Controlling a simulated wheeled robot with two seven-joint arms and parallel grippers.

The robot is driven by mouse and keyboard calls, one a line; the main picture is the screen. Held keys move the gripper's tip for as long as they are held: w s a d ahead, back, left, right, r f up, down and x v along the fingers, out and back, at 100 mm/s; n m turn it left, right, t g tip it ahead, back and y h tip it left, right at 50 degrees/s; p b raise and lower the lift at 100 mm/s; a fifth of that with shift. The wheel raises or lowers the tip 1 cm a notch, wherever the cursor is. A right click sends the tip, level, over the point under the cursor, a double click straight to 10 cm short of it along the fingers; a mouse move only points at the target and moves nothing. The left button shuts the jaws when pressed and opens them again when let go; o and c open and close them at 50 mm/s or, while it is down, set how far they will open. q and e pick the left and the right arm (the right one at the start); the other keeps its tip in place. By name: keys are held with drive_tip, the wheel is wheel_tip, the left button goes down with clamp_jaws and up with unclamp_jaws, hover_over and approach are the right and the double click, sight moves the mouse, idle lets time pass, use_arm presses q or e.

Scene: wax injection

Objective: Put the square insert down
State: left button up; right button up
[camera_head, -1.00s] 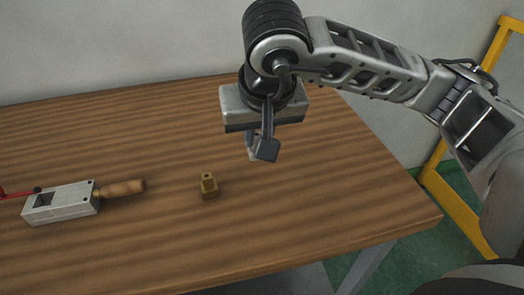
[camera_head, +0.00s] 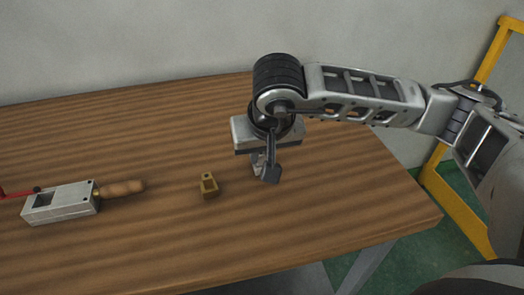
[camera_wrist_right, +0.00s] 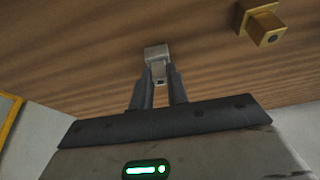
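The square insert (camera_wrist_right: 157,57) is a small light grey metal block with a hole in its end, between the fingertips of my right gripper (camera_wrist_right: 159,76). In the head view my right gripper (camera_head: 266,172) points down over the right half of the wooden table (camera_head: 330,215), low above the surface. The fingers are shut on the insert; in the head view they largely hide it. Whether the insert touches the table is hard to tell. My left gripper is not in view.
A small brass-coloured piece (camera_head: 208,186) stands on the table left of my right gripper; it also shows in the wrist view (camera_wrist_right: 262,24). Further left lies a grey metal mould (camera_head: 62,204) with a wooden handle (camera_head: 122,188). The table right of the gripper is clear.

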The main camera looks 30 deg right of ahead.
drive_tip(key=o, duration=0.4)
drive_tip(key=shift+c, duration=0.2)
drive_tip(key=shift+r+p, duration=0.2)
drive_tip(key=shift+p, duration=0.1)
drive_tip(key=v, duration=1.2)
drive_tip(key=shift+r+p, duration=0.1)
drive_tip(key=shift+p, duration=0.25)
